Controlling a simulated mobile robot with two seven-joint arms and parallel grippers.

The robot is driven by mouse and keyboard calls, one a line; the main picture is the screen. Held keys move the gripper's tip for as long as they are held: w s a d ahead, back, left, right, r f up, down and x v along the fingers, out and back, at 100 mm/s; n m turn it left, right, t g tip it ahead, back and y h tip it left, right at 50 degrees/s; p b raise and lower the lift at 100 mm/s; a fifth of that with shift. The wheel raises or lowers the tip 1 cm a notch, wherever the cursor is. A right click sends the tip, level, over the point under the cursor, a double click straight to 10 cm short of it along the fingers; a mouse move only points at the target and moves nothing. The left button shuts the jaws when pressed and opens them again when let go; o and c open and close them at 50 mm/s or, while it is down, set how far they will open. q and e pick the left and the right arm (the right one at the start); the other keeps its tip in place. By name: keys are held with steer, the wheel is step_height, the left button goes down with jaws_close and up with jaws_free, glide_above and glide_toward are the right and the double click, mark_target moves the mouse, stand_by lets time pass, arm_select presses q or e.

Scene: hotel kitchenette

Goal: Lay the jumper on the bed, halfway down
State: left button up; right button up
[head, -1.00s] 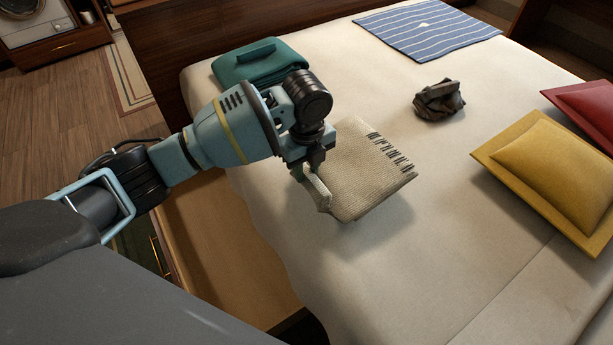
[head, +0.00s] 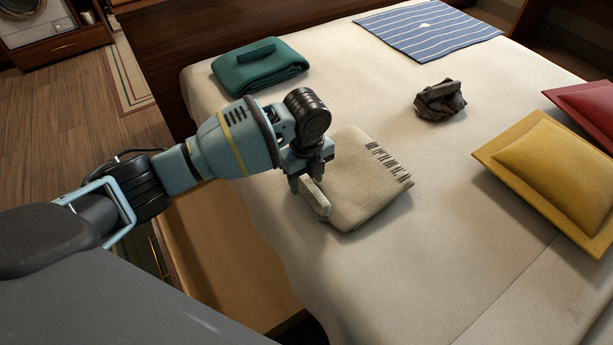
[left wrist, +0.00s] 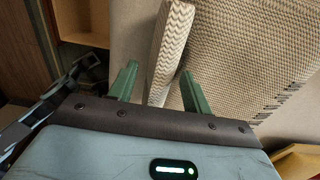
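The jumper appears to be the beige knitted, folded piece (head: 360,185) with dark marks along its right edge and a raised knitted ridge at its left. It lies on the cream bed (head: 450,225), near the bed's left edge. My left gripper (head: 306,178) is at the ridge end of the jumper, pointing down. In the left wrist view the jumper (left wrist: 245,50) fills the upper right, and the green fingers of my left gripper (left wrist: 159,72) stand apart on either side of the ridge, with gaps showing. My right gripper is not in view.
A teal folded cloth (head: 262,72) lies at the far left corner of the bed. A blue striped cloth (head: 428,30) lies at the back. A dark crumpled thing (head: 439,101) sits right of the jumper. Yellow (head: 550,175) and red (head: 590,112) cushions lie at the right.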

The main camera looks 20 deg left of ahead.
arm_select(q)
steer(key=shift+r, duration=0.1)
step_height(320, 180, up, 12)
steer(key=p, duration=0.2)
stand_by(0.4)
stand_by(0.5)
